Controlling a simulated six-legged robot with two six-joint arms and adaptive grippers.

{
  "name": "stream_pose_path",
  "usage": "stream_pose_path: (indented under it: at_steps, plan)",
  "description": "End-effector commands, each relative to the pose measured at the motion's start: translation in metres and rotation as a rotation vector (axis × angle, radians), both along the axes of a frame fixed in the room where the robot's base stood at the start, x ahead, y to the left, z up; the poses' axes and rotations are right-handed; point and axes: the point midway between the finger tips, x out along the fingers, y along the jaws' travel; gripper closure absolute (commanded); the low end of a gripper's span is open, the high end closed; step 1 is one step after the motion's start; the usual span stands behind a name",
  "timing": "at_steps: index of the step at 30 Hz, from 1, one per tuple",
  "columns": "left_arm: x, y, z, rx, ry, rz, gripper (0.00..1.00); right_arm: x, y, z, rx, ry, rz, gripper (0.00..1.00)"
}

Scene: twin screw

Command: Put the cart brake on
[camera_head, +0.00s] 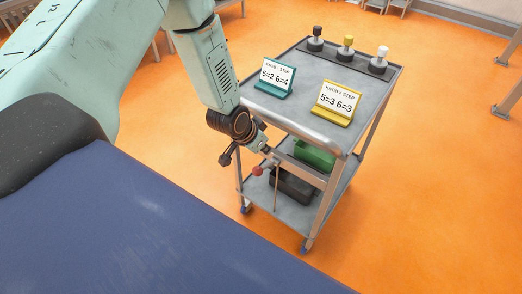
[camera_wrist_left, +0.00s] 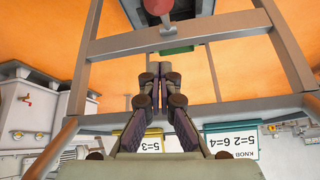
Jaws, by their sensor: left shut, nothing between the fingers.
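The grey metal cart (camera_head: 318,75) stands on the orange floor. A red ball knob (camera_head: 257,171) shows low at the cart's near side, by a thin upright rod (camera_head: 276,192); it looks like the brake handle. In the left wrist view a red ball (camera_wrist_left: 158,7) shows at the top edge, beyond my fingertips. My left gripper (camera_head: 269,152) is beside the cart, just above the red knob and apart from it. Its fingers (camera_wrist_left: 163,80) are shut and empty. My right gripper is in neither view.
The cart's top holds a teal sign (camera_head: 272,78), a yellow sign (camera_head: 337,103) and a dark strip with black, yellow and white knobs (camera_head: 346,53). A green box (camera_head: 314,154) and a dark box (camera_head: 292,186) sit lower. A blue surface (camera_head: 130,230) fills the lower left. Floor right of the cart is clear.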

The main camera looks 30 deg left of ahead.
Motion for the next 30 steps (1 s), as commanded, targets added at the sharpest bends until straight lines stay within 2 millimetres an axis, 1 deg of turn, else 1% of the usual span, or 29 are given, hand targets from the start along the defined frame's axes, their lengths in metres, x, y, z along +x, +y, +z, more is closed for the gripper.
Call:
stream_pose_path:
  at_steps: [1,3,11,15,21,25,30]
  plan:
    - [0.005,-0.001,-0.012,0.003,0.000,-0.003,1.00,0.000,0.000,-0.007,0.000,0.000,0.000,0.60]
    - [0.011,-0.002,-0.023,0.002,0.002,-0.002,1.00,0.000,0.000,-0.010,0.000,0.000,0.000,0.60]
    - [0.032,-0.007,-0.057,0.001,0.001,-0.003,1.00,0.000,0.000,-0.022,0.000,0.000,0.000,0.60]
    - [0.015,-0.002,-0.059,-0.004,0.004,0.004,1.00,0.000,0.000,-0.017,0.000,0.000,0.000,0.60]
    - [-0.002,0.003,-0.062,-0.002,0.003,0.003,1.00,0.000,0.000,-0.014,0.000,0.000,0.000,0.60]
    - [-0.006,0.004,-0.063,-0.002,0.001,0.001,1.00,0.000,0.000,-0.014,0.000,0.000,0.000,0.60]
    - [-0.006,0.004,-0.063,-0.001,0.001,0.000,1.00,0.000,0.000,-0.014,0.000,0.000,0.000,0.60]
